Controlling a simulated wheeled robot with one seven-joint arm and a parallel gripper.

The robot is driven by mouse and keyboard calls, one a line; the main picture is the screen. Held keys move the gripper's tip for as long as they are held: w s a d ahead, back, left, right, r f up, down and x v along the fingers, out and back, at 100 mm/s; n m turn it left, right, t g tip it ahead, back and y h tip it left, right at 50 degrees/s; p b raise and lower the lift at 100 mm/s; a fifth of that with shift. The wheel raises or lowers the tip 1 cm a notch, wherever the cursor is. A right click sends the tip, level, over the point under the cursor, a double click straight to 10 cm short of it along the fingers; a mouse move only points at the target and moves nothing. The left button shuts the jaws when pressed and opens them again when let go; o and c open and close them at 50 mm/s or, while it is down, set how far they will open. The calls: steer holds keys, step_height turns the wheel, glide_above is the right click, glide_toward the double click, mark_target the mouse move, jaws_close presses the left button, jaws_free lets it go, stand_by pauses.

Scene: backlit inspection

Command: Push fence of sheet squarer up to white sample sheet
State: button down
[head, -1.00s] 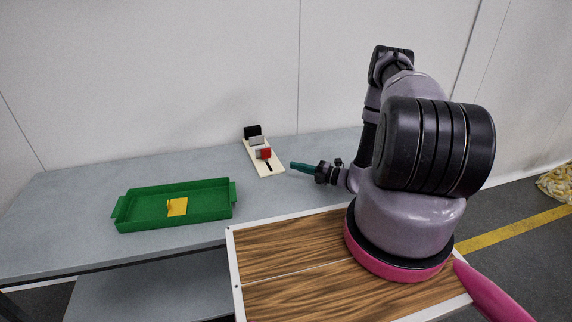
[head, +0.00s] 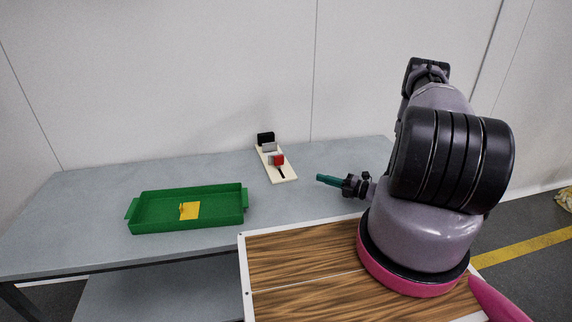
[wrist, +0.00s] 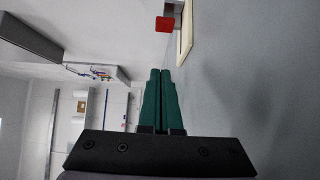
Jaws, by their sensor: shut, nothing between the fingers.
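The sheet squarer is a narrow cream board (head: 290,179) with a dark slot, standing on the grey bench. A black block (head: 265,138) is at its far end, with the pale white sample sheet (head: 269,147) just in front of it. The fence, with a red block (head: 278,160), stands nearer me; a small gap to the sheet seems to show. My gripper (head: 319,178) is shut and empty, right of the board and apart from it. In the wrist view, its green fingers (wrist: 160,72) are together, and the red block (wrist: 165,24) is beyond the tips.
A green tray (head: 150,222) holding a yellow piece (head: 190,210) sits on the bench to the left. A wood-grain top with a white rim (head: 243,275) is in front. The bench between squarer and tray is clear. A pale wall rises behind.

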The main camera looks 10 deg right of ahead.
glide_toward(281, 159)
steer(key=a, duration=0.6)
steer(key=shift+s+a+f, duration=0.1)
steer(key=shift+s+a, duration=0.05)
steer(key=shift+a, duration=0.1)
steer(key=w, duration=0.2)
steer(key=shift+w, duration=0.9)
steer(key=shift+w, duration=0.75)
